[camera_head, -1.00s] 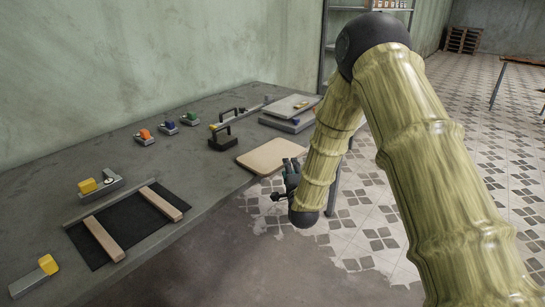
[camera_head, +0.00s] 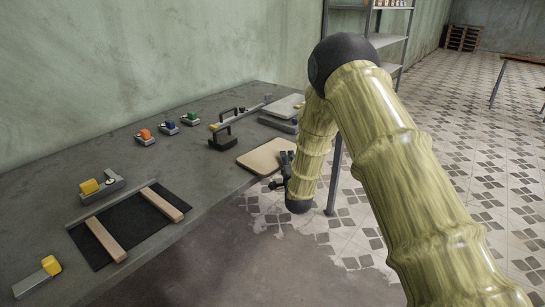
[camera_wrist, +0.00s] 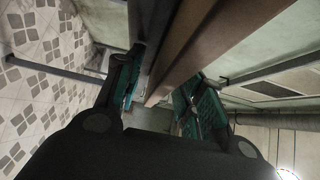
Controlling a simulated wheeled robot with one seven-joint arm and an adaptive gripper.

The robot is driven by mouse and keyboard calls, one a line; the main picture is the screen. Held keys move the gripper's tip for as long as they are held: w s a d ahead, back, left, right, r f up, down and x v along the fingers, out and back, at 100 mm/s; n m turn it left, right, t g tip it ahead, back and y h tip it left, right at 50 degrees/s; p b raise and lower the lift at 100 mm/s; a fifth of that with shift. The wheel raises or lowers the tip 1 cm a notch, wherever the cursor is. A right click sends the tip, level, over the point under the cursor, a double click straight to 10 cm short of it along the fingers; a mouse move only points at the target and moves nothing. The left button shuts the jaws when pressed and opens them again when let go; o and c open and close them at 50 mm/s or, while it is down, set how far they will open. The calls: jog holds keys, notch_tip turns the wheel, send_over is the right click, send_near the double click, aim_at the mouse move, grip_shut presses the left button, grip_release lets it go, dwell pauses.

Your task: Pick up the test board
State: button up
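The test board, a flat tan board (camera_head: 262,159), lies at the table's right front edge in the head view. Its right end is partly hidden by my gripper and arm. My gripper (camera_head: 281,171) is at the board's near right edge. In the wrist view, the brown board edge (camera_wrist: 190,50) runs between the two teal-padded fingers of my gripper (camera_wrist: 163,95). The fingers are spread with a gap. I cannot tell whether either finger touches the board.
The grey table (camera_head: 195,205) holds a black mat (camera_head: 125,228) with two wooden strips, several small coloured-top blocks, a black handled tool (camera_head: 222,138) and stacked grey boards (camera_head: 280,122) behind the tan board. A metal shelf (camera_head: 390,42) stands at the back.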

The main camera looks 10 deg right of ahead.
grip_shut()
jog(key=shift+r, duration=0.1)
jog(key=shift+r, duration=0.45)
jog(key=shift+s+a+r+b, duration=0.15)
jog(key=shift+r+b, duration=0.1)
jog(key=shift+r, duration=0.35)
jog(key=shift+s+a+r+b, duration=0.15)
jog(key=shift+r+b, duration=0.1)
jog(key=shift+r, duration=0.35)
jog(key=b, duration=0.2)
send_near(271, 173)
jog(key=w+r, duration=0.1)
jog(key=r, duration=0.1)
jog(key=w+r, duration=0.2)
jog(key=shift+w+a+r, duration=0.2)
jog(key=shift+w+r, duration=0.05)
jog(key=shift+w, duration=0.05)
